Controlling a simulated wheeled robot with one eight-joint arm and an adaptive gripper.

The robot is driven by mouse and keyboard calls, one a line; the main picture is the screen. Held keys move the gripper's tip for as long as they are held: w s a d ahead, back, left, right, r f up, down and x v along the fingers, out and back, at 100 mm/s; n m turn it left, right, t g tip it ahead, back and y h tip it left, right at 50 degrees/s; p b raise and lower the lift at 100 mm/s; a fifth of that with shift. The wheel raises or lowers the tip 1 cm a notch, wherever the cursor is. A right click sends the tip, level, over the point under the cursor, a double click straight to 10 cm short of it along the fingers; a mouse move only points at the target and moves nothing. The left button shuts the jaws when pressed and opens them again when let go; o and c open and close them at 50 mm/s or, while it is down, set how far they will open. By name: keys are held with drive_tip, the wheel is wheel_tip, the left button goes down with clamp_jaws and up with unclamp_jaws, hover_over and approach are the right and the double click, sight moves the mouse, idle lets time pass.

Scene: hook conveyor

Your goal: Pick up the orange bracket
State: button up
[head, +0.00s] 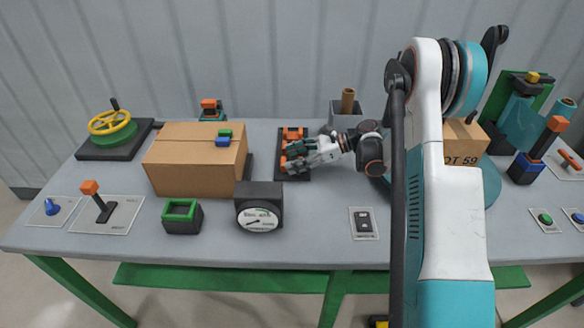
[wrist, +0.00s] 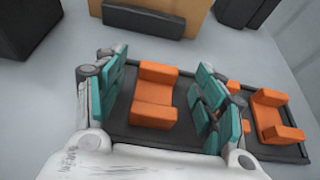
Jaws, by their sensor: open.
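Two orange brackets lie on a dark tray (head: 307,170) on the table. The nearer bracket (head: 285,162) is partly hidden by my gripper in the head view. In the wrist view this U-shaped bracket (wrist: 155,95) sits between my teal fingers. The farther bracket (head: 293,132) shows at the right end of the tray in the wrist view (wrist: 276,116), outside the fingers. My gripper (wrist: 157,96) is open, with one finger on each side of the nearer bracket. A gap shows on both sides of it. My gripper also shows in the head view (head: 294,151), reaching in from the right.
A cardboard box (head: 190,171) with small green and blue blocks stands left of the tray. A black gauge (head: 258,207) is in front. A grey bin (head: 341,112) with a brown rod stands behind. Bare table lies in front of the tray.

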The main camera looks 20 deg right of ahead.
sight(284, 161)
drive_tip(key=x, duration=0.3)
drive_tip(key=shift+b, duration=0.35)
drive_tip(key=c, duration=1.1)
drive_tip(key=shift+r, duration=0.15)
drive_tip(key=shift+c, duration=0.2)
